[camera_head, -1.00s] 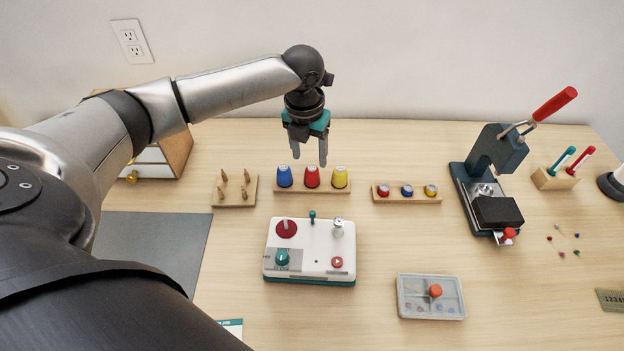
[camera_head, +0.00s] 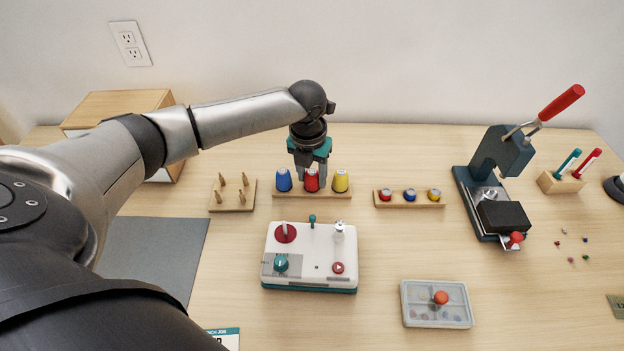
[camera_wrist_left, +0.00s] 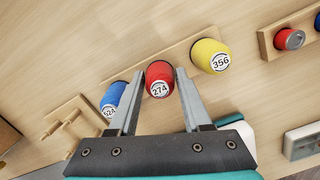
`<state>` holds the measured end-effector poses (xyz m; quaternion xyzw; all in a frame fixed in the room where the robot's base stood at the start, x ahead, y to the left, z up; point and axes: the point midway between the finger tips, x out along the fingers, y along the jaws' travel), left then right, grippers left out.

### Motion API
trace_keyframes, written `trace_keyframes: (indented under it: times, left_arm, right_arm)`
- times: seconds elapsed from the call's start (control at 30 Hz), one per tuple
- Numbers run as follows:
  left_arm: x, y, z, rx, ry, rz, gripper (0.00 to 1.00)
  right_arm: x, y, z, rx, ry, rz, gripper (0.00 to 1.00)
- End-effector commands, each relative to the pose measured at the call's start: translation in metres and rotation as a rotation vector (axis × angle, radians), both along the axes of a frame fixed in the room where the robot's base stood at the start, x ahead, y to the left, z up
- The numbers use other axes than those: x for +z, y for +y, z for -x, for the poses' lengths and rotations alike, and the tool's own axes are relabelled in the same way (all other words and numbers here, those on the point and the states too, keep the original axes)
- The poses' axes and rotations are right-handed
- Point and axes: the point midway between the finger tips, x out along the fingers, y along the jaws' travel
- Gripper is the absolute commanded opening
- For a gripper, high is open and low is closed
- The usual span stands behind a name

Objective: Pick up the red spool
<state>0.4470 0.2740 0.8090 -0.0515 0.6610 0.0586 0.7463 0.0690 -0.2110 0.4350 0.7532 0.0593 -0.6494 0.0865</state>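The red spool (camera_head: 311,182) stands upright between a blue spool (camera_head: 284,180) and a yellow spool (camera_head: 341,181) on a wooden rack (camera_head: 330,194). My left gripper (camera_head: 312,176) is lowered over the red spool, with a finger on either side of it. In the left wrist view the red spool (camera_wrist_left: 159,82), labelled 274, sits between the two spread fingers (camera_wrist_left: 157,92). Small gaps seem to show beside it; contact is not clear. The blue spool (camera_wrist_left: 114,97) is partly behind the left finger. The yellow spool (camera_wrist_left: 211,57), labelled 356, is clear to the right. My right gripper is not in view.
A peg board (camera_head: 233,195) is left of the rack. A bobbin tray (camera_head: 409,199) is to its right. A white control box (camera_head: 310,256) stands in front. A press (camera_head: 492,185) is further right, and a lidded clear case (camera_head: 437,316) lies nearer. Bare table separates these.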

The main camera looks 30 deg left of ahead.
Motion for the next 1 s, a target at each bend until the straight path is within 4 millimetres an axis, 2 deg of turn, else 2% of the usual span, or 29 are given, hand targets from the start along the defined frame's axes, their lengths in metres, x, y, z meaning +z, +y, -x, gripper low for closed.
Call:
trace_keyframes:
  times: [0.07, 0.4, 0.77, 0.87, 1.0]
  left_arm:
    - [0.0, 0.0, 0.0, 0.0, 0.0, 0.0, 0.38]
    - [0.0, 0.0, 0.0, 0.001, 0.0, 0.0, 0.0]
    - [0.006, 0.001, 0.0, 0.001, -0.001, -0.001, 0.0]
    - [0.019, 0.001, -0.001, 0.001, -0.003, 0.0, 0.0]
    - [0.053, 0.0, -0.001, 0.001, -0.005, 0.0, 0.0]
  right_arm:
    - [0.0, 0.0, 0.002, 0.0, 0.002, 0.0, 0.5]
    - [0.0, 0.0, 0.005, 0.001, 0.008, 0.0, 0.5]
    - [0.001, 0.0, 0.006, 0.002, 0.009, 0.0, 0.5]
    - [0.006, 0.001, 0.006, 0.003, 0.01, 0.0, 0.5]
    - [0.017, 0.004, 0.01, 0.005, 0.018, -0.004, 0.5]
